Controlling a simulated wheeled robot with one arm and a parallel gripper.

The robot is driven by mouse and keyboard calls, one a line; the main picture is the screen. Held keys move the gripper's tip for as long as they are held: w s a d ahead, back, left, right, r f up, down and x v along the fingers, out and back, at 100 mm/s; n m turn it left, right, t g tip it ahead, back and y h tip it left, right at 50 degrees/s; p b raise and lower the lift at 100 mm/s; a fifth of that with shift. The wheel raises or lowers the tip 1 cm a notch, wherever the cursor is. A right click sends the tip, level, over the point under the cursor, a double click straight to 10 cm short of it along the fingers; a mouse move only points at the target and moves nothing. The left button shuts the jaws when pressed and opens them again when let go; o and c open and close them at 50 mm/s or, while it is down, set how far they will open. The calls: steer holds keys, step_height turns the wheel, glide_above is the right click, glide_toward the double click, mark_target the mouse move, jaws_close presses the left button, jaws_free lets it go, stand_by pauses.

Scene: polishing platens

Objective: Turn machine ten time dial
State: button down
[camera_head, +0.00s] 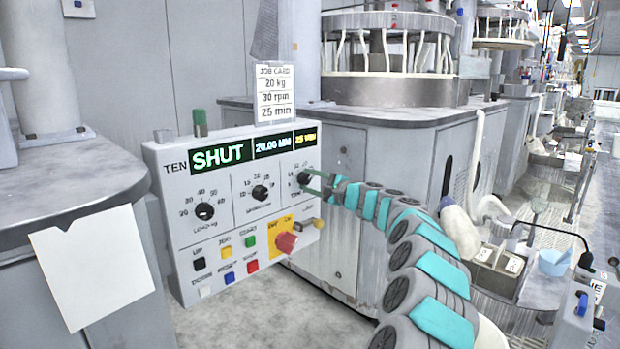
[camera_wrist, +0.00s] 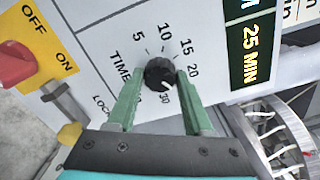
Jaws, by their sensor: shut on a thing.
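The machine TEN panel (camera_head: 235,200) stands at the left centre in the head view. Its black time dial (camera_head: 304,178) is the rightmost of three dials; in the wrist view the dial (camera_wrist: 160,73) sits inside a scale with 5, 10, 15, 20 and 30 readable. My gripper (camera_head: 312,182) reaches it from the right. Its two green fingers (camera_wrist: 159,80) are shut on the dial, one on each side. The dial's white mark points to the lower right. The time display (camera_wrist: 251,45) reads 25 MIN. The fingers cover part of the scale and lettering.
The job card (camera_head: 275,92) above the panel reads 20 kg, 30 rpm, 25 min. A red knob (camera_head: 287,242) on a yellow OFF/ON plate sits below the dial, with a small lever (camera_wrist: 60,100) beside it. The loading dial (camera_head: 205,211) is left.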

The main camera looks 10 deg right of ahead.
steer(key=shift+d, duration=0.1)
stand_by(0.4)
steer(key=shift+c, duration=1.5)
jaws_free()
steer(key=b+v, duration=0.1)
steer(key=v, duration=0.6)
steer(key=shift+s+d, duration=0.2)
steer(key=shift+s, duration=0.1)
